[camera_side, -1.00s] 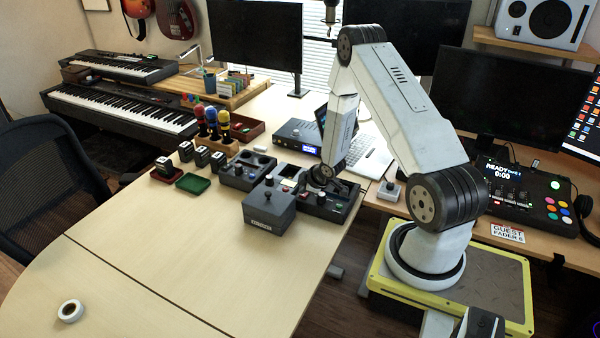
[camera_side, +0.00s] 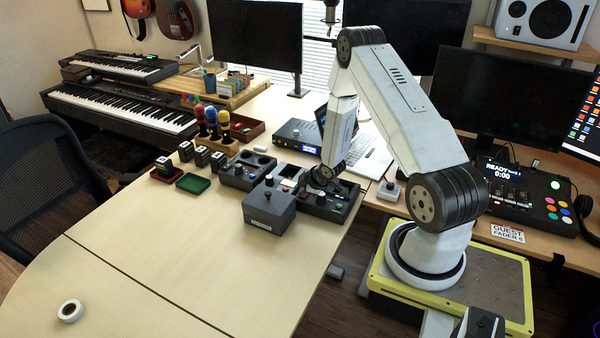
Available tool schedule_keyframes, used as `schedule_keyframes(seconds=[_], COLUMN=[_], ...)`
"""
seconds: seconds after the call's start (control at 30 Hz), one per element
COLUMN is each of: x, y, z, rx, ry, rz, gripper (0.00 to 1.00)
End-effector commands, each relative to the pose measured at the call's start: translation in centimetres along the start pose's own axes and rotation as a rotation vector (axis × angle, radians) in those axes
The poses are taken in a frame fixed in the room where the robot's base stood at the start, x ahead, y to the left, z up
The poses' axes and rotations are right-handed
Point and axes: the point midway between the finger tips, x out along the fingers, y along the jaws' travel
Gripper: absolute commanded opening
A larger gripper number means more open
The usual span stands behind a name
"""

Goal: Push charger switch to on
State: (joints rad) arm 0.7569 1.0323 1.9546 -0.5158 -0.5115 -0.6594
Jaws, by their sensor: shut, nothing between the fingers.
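My gripper (camera_side: 319,186) is low over a dark panel box (camera_side: 346,206) on the right part of the wooden table. Its fingers are small and dark against the box, and I cannot tell whether they touch it. It holds nothing. The box has small controls on top, with reddish and green spots; my gripper and wrist hide part of it. I cannot make out which control is the charger switch or its position.
A grey box with a knob (camera_side: 269,209) stands just left and in front of my gripper. A dark control box (camera_side: 246,174), small black blocks (camera_side: 164,167) and a green tray (camera_side: 193,183) are further left. A laptop (camera_side: 369,156) lies behind. The table's front is mostly clear.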

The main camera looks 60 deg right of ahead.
Motion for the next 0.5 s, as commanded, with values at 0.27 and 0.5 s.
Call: schedule_keyframes(seconds=[0.27, 0.5], x=[-0.79, -1.10], y=[0.41, 0.58], z=[-0.43, -0.59], rx=[-0.001, -0.001], ry=[0.000, 0.000], rz=[0.000, 0.000], gripper=[0.00, 0.00])
